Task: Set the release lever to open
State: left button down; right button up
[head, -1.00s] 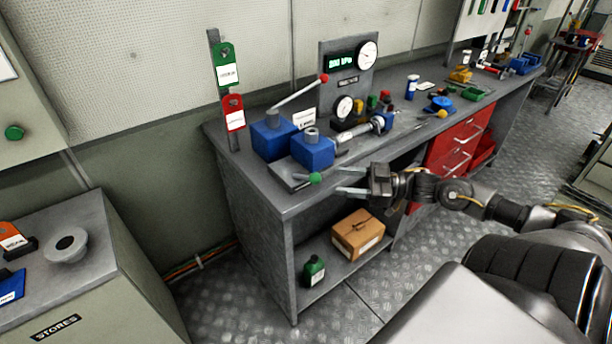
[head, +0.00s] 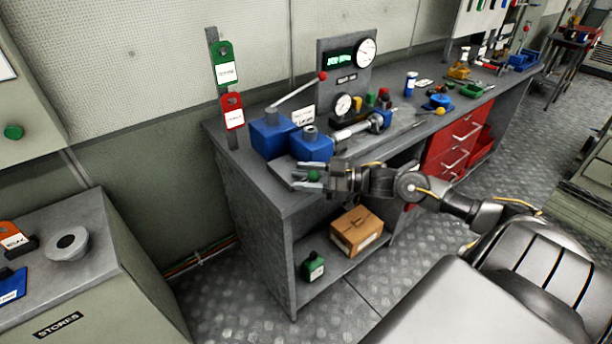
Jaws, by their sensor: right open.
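A green ball knob (head: 314,175), apparently the end of the release lever, is at the front of the grey plate below the blue pump blocks (head: 311,147). The lever's shaft is mostly hidden by my gripper and the blocks. My right gripper (head: 308,176) comes in from the right and is open. Its two fingers lie on either side of the knob in the picture; I cannot tell whether they touch it. A longer lever with a red ball end (head: 322,76) rises from the left blue block (head: 271,136). My left gripper is not in view.
A gauge panel (head: 345,57) stands behind the pump. Green (head: 224,66) and red (head: 232,112) tags hang on a post at the bench's left end. A cardboard box (head: 356,231) and green bottle (head: 313,266) sit on the lower shelf.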

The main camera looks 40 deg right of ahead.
jog(key=shift+c, duration=0.4)
jog(key=shift+a, duration=0.1)
grip_shut()
